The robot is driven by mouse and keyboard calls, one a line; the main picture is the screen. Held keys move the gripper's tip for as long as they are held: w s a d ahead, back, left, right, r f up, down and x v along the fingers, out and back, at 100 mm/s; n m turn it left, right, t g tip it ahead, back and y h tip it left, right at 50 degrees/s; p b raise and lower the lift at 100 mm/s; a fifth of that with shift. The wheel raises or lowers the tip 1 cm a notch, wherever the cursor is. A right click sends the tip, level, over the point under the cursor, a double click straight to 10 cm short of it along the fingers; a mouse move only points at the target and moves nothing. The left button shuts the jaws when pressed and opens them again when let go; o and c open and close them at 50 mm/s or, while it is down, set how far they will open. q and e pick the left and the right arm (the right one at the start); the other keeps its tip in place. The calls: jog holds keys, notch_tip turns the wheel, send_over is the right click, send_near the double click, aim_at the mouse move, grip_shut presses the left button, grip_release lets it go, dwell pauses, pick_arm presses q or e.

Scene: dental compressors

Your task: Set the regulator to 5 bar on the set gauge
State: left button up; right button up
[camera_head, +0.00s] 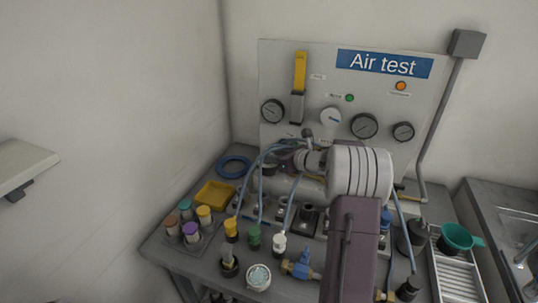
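The panel marked Air test (385,64) stands at the back of the bench. A round white knob with a blue mark (331,119), which looks like the regulator, sits among the panel's gauges. A dial gauge (272,111) is left of it; a larger gauge (364,125) and a smaller gauge (403,131) are right of it. Their labels and readings are too small to read. My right arm reaches in from the bottom, and my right gripper (298,160) is low in front of the panel, below the knob. Its fingers are too small and cluttered to judge. My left gripper is out of view.
A yellow lever (299,72), a green lamp (350,98) and an orange lamp (401,86) are on the panel. Blue hoses, a yellow tray (215,194) and several coloured-cap fittings crowd the bench. A green cup (456,238) stands right, beside a sink.

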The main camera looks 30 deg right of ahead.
jog(key=shift+x, duration=1.65)
